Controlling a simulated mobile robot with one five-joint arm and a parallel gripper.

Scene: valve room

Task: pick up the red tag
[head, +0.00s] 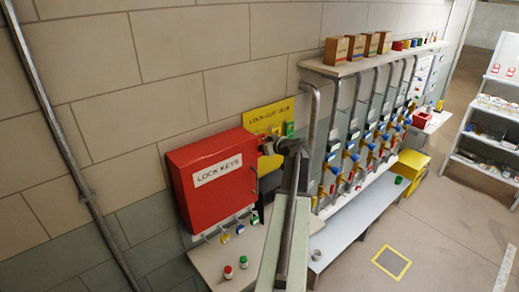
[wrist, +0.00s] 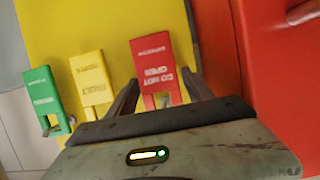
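The red tag (wrist: 152,68) hangs on a yellow board in the wrist view, its white lettering upside down. My gripper (wrist: 159,82) is open, with one finger on each side of the tag's lower part. I cannot tell whether the fingers touch the tag. In the head view my gripper (head: 272,144) is at the yellow lock-out board (head: 263,118), just right of the red box. The red tag cannot be made out clearly there.
A yellow tag (wrist: 90,80) and a green tag (wrist: 43,92) hang left of the red one in the wrist view. The red lock keys box (head: 212,178) stands out from the wall close to my gripper. Pipes and valves (head: 352,150) line the wall to the right.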

